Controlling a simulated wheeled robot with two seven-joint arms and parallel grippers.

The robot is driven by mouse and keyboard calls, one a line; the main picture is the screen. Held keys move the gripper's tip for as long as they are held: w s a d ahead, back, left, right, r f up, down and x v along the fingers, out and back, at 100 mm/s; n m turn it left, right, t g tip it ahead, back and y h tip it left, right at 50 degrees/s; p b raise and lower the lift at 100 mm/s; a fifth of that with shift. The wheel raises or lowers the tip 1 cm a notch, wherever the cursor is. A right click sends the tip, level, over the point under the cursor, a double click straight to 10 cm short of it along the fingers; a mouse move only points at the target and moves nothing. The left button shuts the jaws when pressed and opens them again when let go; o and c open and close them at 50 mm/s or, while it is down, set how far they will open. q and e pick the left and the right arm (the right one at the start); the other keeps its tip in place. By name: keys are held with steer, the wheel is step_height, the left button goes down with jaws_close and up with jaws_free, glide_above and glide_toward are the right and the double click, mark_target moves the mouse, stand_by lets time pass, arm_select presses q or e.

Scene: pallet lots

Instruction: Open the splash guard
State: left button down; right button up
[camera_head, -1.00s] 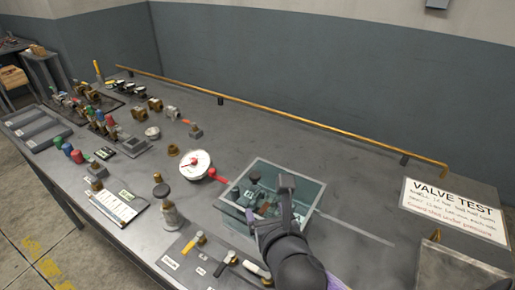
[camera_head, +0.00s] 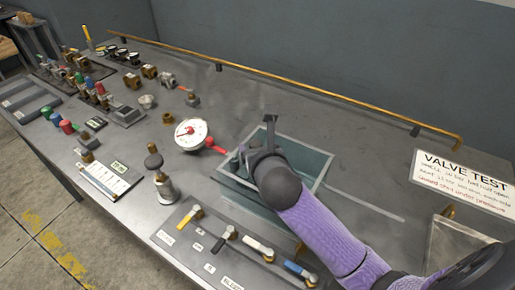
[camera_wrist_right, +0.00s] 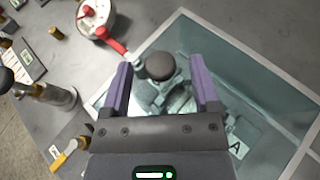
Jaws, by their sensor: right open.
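The splash guard (camera_head: 308,165) is a clear, box-like cover on the bench and looks shut. It also shows in the right wrist view (camera_wrist_right: 262,65), with metal fittings visible through its panel. My right gripper (camera_head: 262,135) is over the guard's far left part, and my forearm hides much of the box. In the right wrist view my right gripper (camera_wrist_right: 162,88) is open. A dark round knob (camera_wrist_right: 160,66) shows between and beyond its fingers; I cannot tell whether it touches them. My left gripper is out of view.
A white gauge with a red handle (camera_head: 190,133) stands close to the guard's left. A panel of small levers (camera_head: 228,233) lies in front. A brass rail (camera_head: 300,88) runs along the back. A VALVE TEST sign (camera_head: 465,180) stands at the right.

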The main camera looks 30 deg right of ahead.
jaws_close()
stand_by(1.4)
